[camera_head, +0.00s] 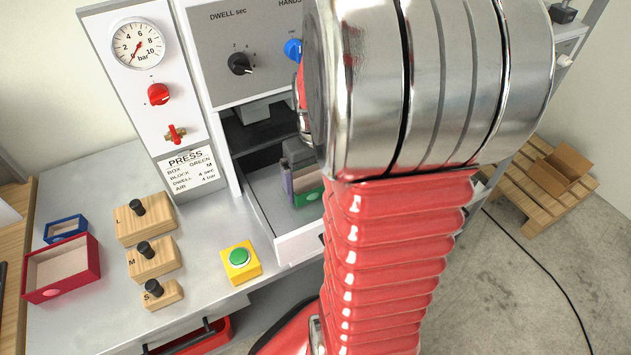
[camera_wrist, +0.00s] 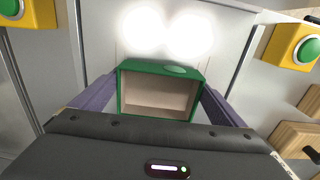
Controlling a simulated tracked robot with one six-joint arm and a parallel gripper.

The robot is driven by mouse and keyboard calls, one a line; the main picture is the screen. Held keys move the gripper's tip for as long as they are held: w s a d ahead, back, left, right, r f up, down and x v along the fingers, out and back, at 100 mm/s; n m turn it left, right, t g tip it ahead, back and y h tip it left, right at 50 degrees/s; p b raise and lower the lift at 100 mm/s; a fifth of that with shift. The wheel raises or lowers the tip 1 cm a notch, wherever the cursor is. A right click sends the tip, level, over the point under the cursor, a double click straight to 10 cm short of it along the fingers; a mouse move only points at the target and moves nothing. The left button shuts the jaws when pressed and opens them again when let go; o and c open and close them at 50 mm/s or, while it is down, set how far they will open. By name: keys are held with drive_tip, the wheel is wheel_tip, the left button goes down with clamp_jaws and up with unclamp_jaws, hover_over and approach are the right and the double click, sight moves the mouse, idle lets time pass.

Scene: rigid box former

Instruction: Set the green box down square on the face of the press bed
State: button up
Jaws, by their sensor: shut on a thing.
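My gripper (camera_wrist: 158,97) is shut on the green box (camera_wrist: 130,92), with a purple finger on each of its sides in the wrist view. The box's open top and pale inside face the wrist camera. In the head view the gripper (camera_head: 297,178) reaches into the press opening, and part of the green box (camera_head: 309,196) shows beside a finger; my arm hides the rest. The press bed (camera_head: 264,196) is a grey tray pulled out below the press. The box is over its bare face; I cannot tell whether they touch.
Left of the bed, a yellow button box (camera_head: 240,262), wooden blocks (camera_head: 152,258), a red box (camera_head: 62,268) and a small blue box (camera_head: 66,228) sit on the bench. The press head (camera_head: 268,108) is above the bed. A pallet (camera_head: 548,190) is on the floor at right.

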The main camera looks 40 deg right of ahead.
drive_tip(key=shift+f, duration=0.65)
idle(0.5)
drive_tip(key=o, duration=0.7)
drive_tip(key=shift+o, duration=0.2)
drive_tip(key=shift+r, duration=0.15)
wheel_tip(320, 180, up, 14)
drive_tip(key=shift+f, duration=0.25)
idle(0.4)
